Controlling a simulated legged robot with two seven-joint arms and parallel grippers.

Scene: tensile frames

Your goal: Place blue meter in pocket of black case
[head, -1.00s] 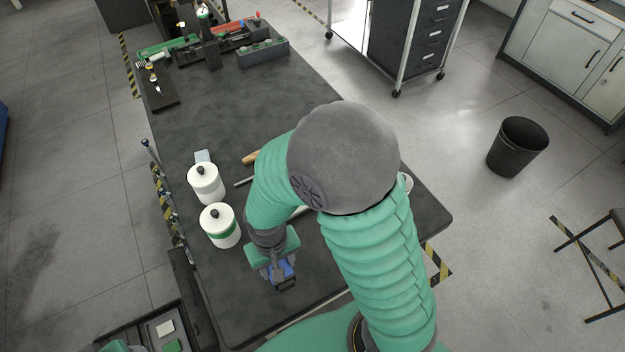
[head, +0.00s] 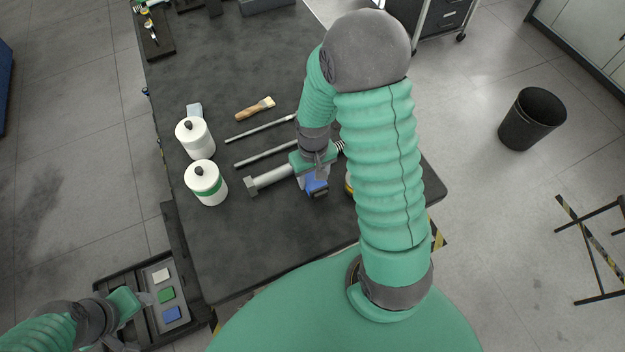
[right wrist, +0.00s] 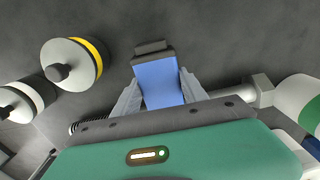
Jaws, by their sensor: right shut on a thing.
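The blue meter (head: 317,186) is between the fingers of my right gripper (head: 312,177), over the table beside a metal bolt. In the right wrist view the blue meter (right wrist: 160,82), with a dark end, sits between the two grey fingers of the right gripper (right wrist: 160,92), which is shut on it. The black case (head: 130,283) is at the lower left, beside the table, with white, green and blue pieces in its pockets. My left gripper (head: 142,300) is over the case's left part; its finger gap is unclear and it hides some of the case.
The large bolt (head: 268,178), metal rods (head: 262,128), a brush (head: 255,108) and two white canisters (head: 206,183) are on the table (head: 250,240) near the right gripper. A yellow-banded item (head: 349,184) is partly hidden by my right arm. The table's front-left part is clear.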

